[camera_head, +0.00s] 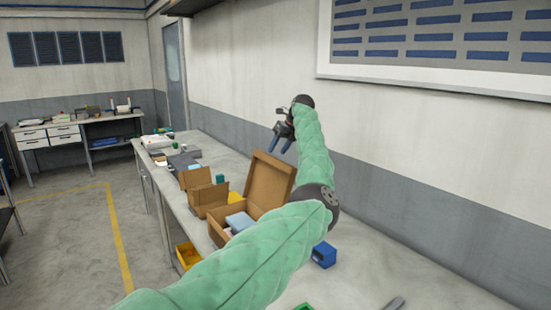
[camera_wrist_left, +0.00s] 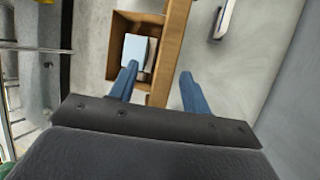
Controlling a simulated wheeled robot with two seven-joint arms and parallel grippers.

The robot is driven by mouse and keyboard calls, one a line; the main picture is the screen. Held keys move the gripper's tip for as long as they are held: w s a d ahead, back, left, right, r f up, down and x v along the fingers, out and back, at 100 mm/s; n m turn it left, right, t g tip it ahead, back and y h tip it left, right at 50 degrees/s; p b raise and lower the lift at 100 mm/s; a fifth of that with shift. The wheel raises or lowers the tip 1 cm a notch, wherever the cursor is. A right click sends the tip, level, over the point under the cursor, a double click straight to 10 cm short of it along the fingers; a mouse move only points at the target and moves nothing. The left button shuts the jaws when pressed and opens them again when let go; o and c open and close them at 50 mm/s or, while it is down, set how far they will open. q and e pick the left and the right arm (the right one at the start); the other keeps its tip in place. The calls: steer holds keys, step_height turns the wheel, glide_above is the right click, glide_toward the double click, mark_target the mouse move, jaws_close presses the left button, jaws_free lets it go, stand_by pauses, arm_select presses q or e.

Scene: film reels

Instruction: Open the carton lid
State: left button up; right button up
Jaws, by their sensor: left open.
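The brown carton (camera_head: 225,225) stands on the long bench with its lid (camera_head: 269,181) raised upright at the wall side. A light-blue box (camera_head: 239,222) is inside the carton. My left gripper (camera_head: 279,142) is above and beyond the raised lid, open and empty. In the left wrist view, the two blue fingers of my left gripper (camera_wrist_left: 158,84) are apart. The lid shows there nearly edge-on (camera_wrist_left: 173,45), between and beyond the fingers. I cannot tell whether they touch it. The light-blue box (camera_wrist_left: 138,48) shows in the carton. My right gripper is not in view.
Smaller open cardboard boxes (camera_head: 204,192) stand just beyond the carton, with several small items farther along the bench. A blue block (camera_head: 323,254) is right of my arm. A yellow bin (camera_head: 188,256) is at the bench's left side. The wall closes the right side.

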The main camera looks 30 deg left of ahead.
mark_target(275, 158)
arm_select(q)
steer(key=f, duration=0.1)
steer(key=a+f, duration=0.1)
steer(key=f, duration=0.1)
steer(key=w+f, duration=0.1)
steer(key=shift+w+a+f+b, duration=0.1)
steer(key=shift+a+f+b, duration=0.1)
steer(key=shift+a+b, duration=0.1)
steer(key=shift+f, duration=0.1)
steer(key=shift+s+a+r, duration=0.1)
steer(key=shift+s+r, duration=0.15)
steer(key=shift+s, duration=0.25)
steer(key=shift+w+f, duration=0.15)
steer(key=shift+w, duration=0.05)
steer(key=shift+c, duration=0.2)
steer(key=shift+w+f, duration=0.1)
steer(key=c, duration=0.4)
jaws_close()
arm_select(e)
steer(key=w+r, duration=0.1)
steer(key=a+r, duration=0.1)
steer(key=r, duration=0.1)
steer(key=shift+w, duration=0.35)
